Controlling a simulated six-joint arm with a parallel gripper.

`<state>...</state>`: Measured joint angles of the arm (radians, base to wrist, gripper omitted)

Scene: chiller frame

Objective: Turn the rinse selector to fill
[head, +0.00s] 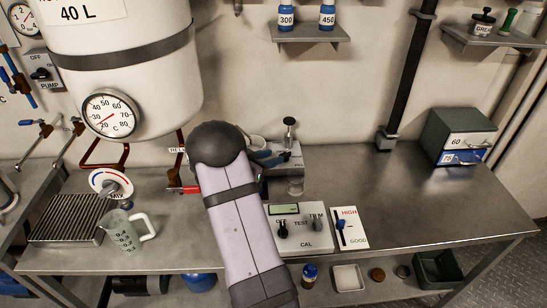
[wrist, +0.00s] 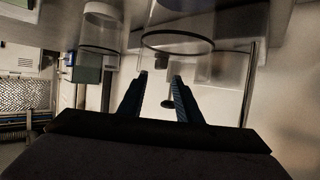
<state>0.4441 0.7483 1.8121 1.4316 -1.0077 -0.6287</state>
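I cannot clearly make out a rinse selector or a fill mark. A grey unit (head: 289,160) stands at the back of the bench, partly hidden behind my arm, with a dark-topped post (head: 289,124) and a clear cup (head: 296,187) below it. My gripper (head: 270,158) is beside this unit, its blue fingers partly hidden by my wrist. In the wrist view, my gripper (wrist: 159,75) has its fingers apart, with nothing visibly held. A clear cylinder (wrist: 178,45) is just beyond the tips, and a small dark disc (wrist: 167,103) shows between the fingers.
A CAL meter (head: 302,232) and a HIGH/GOOD switch panel (head: 348,228) lie in front of the unit. A measuring jug (head: 122,232) and MIX dial (head: 111,184) stand left, below a tank (head: 130,75).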

